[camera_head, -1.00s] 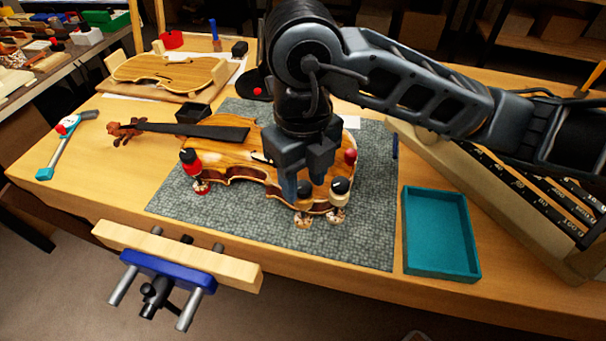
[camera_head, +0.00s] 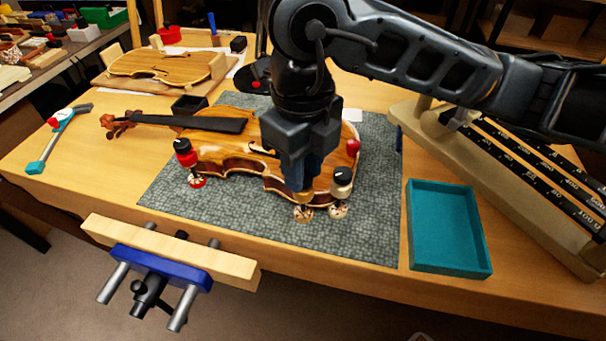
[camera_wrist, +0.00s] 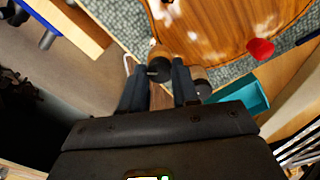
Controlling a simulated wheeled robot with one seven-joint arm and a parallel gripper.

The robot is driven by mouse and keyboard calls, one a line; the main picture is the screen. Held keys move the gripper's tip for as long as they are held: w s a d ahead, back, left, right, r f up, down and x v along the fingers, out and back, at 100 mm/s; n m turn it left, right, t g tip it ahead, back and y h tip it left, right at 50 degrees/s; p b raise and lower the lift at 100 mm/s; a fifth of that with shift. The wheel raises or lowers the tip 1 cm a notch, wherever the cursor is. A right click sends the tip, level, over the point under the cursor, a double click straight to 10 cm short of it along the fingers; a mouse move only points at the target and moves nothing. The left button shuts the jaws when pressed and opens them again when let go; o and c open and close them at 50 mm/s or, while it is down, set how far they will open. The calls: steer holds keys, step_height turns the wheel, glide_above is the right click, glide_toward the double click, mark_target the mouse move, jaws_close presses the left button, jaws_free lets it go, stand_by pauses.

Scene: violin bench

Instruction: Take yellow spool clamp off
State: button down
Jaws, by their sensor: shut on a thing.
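The violin (camera_head: 225,152) lies on a grey mat with spool clamps along its edge. My gripper (camera_head: 303,188) points down at the violin's near edge, shut on the yellow spool clamp (camera_head: 303,198). The fingers hide most of this clamp; its lower disc shows just below them. In the wrist view, its black knob (camera_wrist: 159,68) sits between my two fingers, with a yellow-orange part behind it. A cream spool clamp (camera_head: 341,186) with a black knob stands close to the right. A red spool clamp (camera_head: 187,160) is at the violin's left side, and another red one (camera_head: 353,147) at the right.
An empty teal tray (camera_head: 447,228) lies right of the mat (camera_head: 240,222). A blue vise (camera_head: 160,268) with a wooden jaw projects from the bench front. A beige stand with dark numbered strips (camera_head: 540,170) is at the right. A small black box (camera_head: 188,104) sits behind the violin's neck.

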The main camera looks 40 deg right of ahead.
steer(key=n+b, duration=0.2)
steer(key=b, duration=0.1)
steer(key=n+b, duration=0.2)
steer(key=b, duration=0.1)
steer(key=shift+f+b, duration=0.35)
steer(key=shift+f, duration=0.05)
steer(key=n+b, duration=0.1)
steer(key=b, duration=0.1)
steer(key=n+b, duration=0.1)
steer(key=shift+r+n+b, duration=0.3)
steer(key=shift+n+b, duration=0.1)
steer(key=shift+r, duration=0.1)
steer(key=c, duration=0.8)
jaws_free()
steer(key=shift+r+p, duration=0.45)
steer(key=shift+r, duration=3.45)
